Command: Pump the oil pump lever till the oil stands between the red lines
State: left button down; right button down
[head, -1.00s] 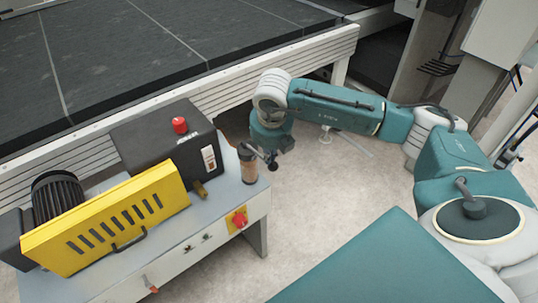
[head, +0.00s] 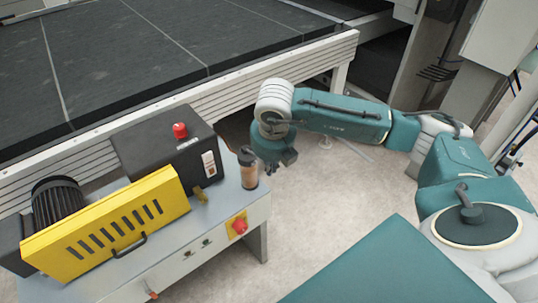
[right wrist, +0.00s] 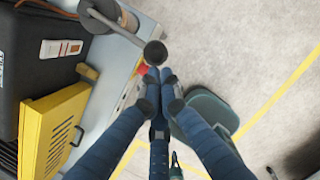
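The oil pump (head: 249,169) is a small cylinder with a dark top and a brownish body, standing at the right end of the machine's grey bench. The right wrist view shows its lever (right wrist: 126,36), a thin rod ending in a dark round knob (right wrist: 155,53). My right gripper (head: 279,164) is beside the pump, just off the bench's end. In the right wrist view the fingertips of the right gripper (right wrist: 159,75) are together, just below the knob in the picture, and hold nothing visible. The oil level and red lines are too small to tell. My left gripper is not in view.
A black box (head: 168,142) with a red button and a yellow slotted guard (head: 108,222) stand left of the pump. A red knob (head: 239,226) is on the bench front. A long conveyor bed (head: 150,55) runs behind. The floor right of the bench is clear.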

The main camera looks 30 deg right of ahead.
jog(key=v, duration=1.2)
jog(key=shift+s, duration=0.1)
dwell(0.5)
